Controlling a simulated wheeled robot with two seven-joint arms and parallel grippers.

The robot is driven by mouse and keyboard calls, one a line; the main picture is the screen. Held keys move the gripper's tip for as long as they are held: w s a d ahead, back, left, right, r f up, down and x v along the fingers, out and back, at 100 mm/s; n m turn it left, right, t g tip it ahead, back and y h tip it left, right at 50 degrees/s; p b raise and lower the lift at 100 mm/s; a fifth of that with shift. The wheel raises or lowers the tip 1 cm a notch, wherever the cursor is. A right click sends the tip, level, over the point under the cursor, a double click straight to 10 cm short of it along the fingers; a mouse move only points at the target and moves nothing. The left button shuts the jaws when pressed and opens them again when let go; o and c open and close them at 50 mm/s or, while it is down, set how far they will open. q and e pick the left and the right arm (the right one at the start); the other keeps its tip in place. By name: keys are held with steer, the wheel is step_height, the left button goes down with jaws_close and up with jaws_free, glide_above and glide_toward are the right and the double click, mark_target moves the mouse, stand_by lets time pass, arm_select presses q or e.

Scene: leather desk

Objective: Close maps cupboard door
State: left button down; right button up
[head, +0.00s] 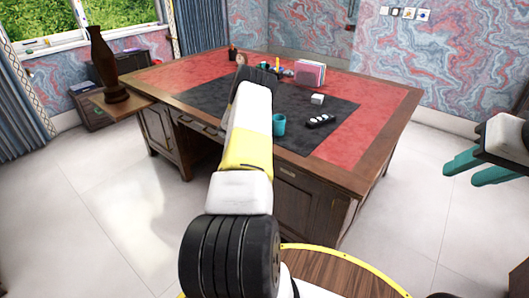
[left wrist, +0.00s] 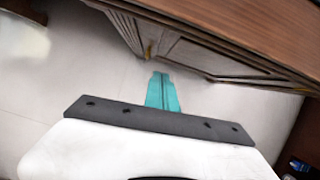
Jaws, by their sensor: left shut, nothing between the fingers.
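In the left wrist view, my left gripper (left wrist: 162,80) has its teal fingers together, empty, above the pale floor. Just beyond and to the right is a dark panelled wooden cupboard door (left wrist: 190,55) with a small brass-coloured fitting, below a brown wooden top. I cannot tell whether the door is ajar, or whether it is the maps cupboard's.
The desk (head: 400,105) has a red and black leather top carrying a teal cup (head: 278,124), a pink file holder (head: 309,73) and small items. A brown vase (head: 104,65) stands on a pull-out board at left. Open tiled floor (head: 110,215) lies left of the desk.

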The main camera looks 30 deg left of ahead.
arm_select(q)
steer(key=v, duration=0.8)
steer(key=shift+a, duration=0.25)
